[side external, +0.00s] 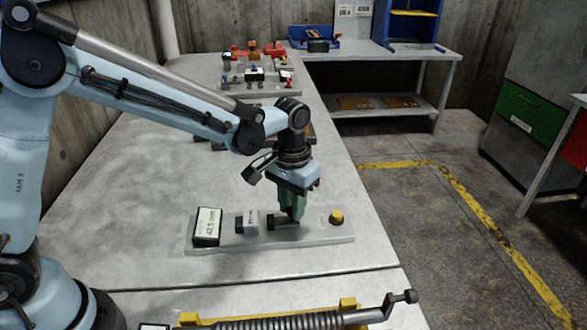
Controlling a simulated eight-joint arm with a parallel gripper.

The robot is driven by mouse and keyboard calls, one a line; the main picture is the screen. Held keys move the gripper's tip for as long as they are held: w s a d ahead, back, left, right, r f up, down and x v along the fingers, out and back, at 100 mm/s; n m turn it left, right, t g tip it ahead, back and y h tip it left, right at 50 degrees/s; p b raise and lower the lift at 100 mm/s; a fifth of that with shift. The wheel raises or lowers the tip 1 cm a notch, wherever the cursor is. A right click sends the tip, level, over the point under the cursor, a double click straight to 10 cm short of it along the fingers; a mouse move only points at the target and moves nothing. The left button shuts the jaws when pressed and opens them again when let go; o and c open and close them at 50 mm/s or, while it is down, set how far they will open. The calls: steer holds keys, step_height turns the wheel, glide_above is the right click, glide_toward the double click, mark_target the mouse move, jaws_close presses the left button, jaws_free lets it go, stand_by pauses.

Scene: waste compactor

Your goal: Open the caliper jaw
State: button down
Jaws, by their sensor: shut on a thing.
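The caliper device is a grey base plate (310,236) on the near part of the workbench. A display block (207,226) reading about 42.5 mm stands at its left end. A small dark and grey jaw block (247,223) is right of the display. A dark sliding jaw (275,221) sits near the plate's middle. A yellow button (336,217) is at the right end. My gripper (290,216) points down over the plate with its green fingers shut on the sliding jaw, which they partly hide.
A yellow-ended fixture with a spring-like rod (300,321) lies at the front edge. Several small devices (253,76) stand at the far end of the bench. Bare bench surface (130,190) lies left of the plate, and the floor is to the right.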

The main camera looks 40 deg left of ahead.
steer(key=c, duration=0.9)
jaws_free()
steer(key=shift+c, duration=0.2)
step_height(320, 180, up, 12)
steer(key=s+a+f+t, duration=0.2)
steer(key=s+a+t, duration=0.5)
steer(key=s+a, duration=0.3)
steer(key=s, duration=0.2)
steer(key=shift+s+a+f, duration=0.3)
steer(key=shift+s+f, duration=0.1)
